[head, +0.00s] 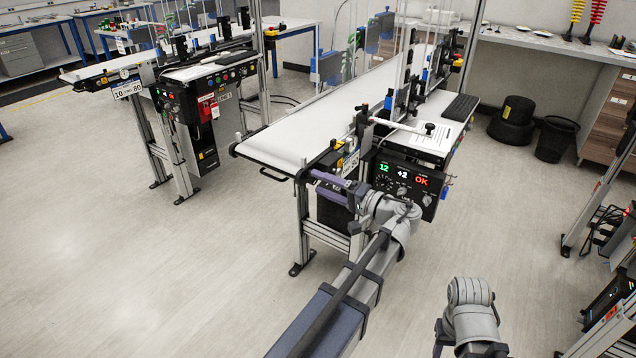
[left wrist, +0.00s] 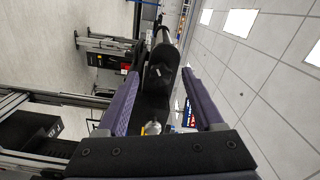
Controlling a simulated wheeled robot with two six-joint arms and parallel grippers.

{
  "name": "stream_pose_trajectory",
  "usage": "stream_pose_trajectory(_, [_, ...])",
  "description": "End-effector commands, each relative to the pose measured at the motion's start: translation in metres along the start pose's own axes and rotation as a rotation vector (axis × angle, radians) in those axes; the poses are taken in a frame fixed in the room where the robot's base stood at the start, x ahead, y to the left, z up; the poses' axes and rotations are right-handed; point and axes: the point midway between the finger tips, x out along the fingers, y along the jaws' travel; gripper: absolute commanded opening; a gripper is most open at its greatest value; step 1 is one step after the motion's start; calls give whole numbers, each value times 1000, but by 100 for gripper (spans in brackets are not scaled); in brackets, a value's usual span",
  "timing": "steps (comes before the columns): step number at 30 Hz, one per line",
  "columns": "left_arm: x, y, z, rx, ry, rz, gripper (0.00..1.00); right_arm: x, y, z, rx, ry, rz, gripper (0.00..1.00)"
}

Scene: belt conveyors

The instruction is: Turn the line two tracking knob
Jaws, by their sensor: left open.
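The middle conveyor (head: 300,135) has a white belt and a black panel (head: 405,183) that shows a green 12, a white +2 and a red OK. My left gripper (head: 318,185) is at the near end of this conveyor, by its side frame, with its purple fingers pointing left. In the left wrist view, my left gripper (left wrist: 163,95) is open. A black knob-like part (left wrist: 160,75) with a pale mark shows between and beyond the purple fingers; I cannot tell whether they touch it. In the head view the fingers and frame hide this part. My right gripper does not show.
Another conveyor (head: 190,70) with its own control box stands to the left. A black bin (head: 556,138) stands by the bench at the back right. More equipment (head: 610,300) is at the right edge. The floor (head: 130,260) at the left front is clear.

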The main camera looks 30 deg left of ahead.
Motion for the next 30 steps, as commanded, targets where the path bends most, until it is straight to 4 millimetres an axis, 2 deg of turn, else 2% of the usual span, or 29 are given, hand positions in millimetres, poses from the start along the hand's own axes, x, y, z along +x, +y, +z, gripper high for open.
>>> stream_pose_trajectory(6, [-37,0,0,0,3,1,69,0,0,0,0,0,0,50])
stream_pose_trajectory(12, [-56,0,0,0,2,1,69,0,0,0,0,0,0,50])
stream_pose_trajectory(30, [-60,2,2,3,-1,11,69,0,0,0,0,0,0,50])
